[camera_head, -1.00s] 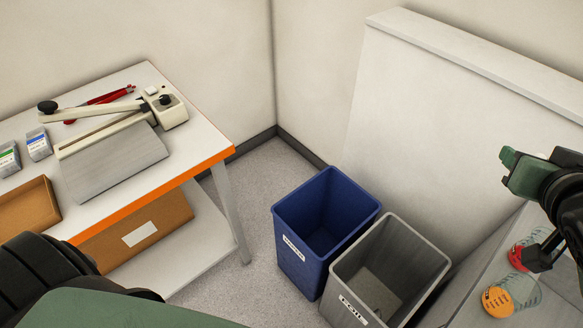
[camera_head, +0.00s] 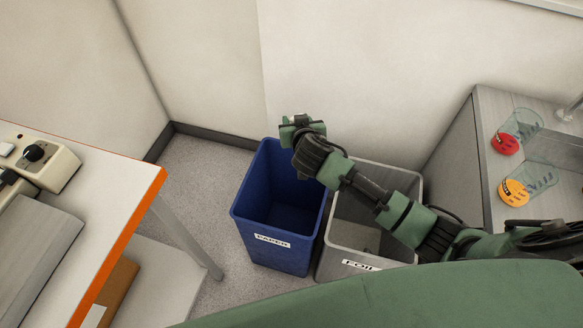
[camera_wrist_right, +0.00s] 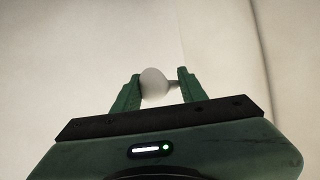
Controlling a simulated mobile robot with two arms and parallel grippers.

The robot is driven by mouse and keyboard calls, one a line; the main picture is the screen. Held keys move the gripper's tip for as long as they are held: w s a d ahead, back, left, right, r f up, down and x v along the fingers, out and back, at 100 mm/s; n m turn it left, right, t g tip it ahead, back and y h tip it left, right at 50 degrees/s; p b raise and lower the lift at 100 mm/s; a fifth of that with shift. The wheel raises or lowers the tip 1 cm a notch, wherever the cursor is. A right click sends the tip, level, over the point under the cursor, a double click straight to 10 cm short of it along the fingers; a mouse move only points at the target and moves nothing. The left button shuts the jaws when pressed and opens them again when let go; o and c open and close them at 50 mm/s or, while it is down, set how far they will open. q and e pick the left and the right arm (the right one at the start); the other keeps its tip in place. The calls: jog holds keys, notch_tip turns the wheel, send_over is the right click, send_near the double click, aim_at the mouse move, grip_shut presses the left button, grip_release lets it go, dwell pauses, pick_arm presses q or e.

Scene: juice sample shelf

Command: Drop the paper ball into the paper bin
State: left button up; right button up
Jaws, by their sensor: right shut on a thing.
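The blue bin (camera_head: 285,222) labelled PAPER stands on the floor and looks empty inside where I can see. My right arm reaches in from the right, over the grey bin. My right gripper (camera_head: 300,121) is above the back right part of the blue bin's opening. In the right wrist view, the fingers of my right gripper (camera_wrist_right: 158,88) are shut on the pale, round paper ball (camera_wrist_right: 154,85). In the head view the ball is mostly hidden by the gripper. My left gripper is out of view.
A grey bin (camera_head: 338,245) labelled FOIL stands close to the right of the blue bin. A white table (camera_head: 110,180) with an orange edge is at left. At right, a grey counter (camera_head: 484,125) holds clear cups with red and orange lids. Walls rise behind.

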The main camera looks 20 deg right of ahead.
pick_arm(q)
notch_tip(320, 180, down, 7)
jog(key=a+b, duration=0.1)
jog(key=b, duration=0.5)
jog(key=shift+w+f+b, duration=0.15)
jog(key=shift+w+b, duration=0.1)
jog(key=shift+b, duration=0.05)
pick_arm(e)
jog(key=s+a+f, duration=0.1)
jog(key=s+f, duration=0.1)
jog(key=f, duration=0.8)
jog(key=s+a+f+n+y, duration=0.1)
jog(key=s+f, duration=0.1)
jog(key=f, duration=0.7)
jog(key=shift+a+f+n+y, duration=0.3)
jog(key=shift+f, duration=0.1)
jog(key=o, duration=1.4)
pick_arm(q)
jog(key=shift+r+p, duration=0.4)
pick_arm(e)
jog(key=v, duration=0.7)
jog(key=shift+s+r, duration=0.15)
jog(key=shift+s, duration=0.2)
jog(key=shift+s, duration=0.1)
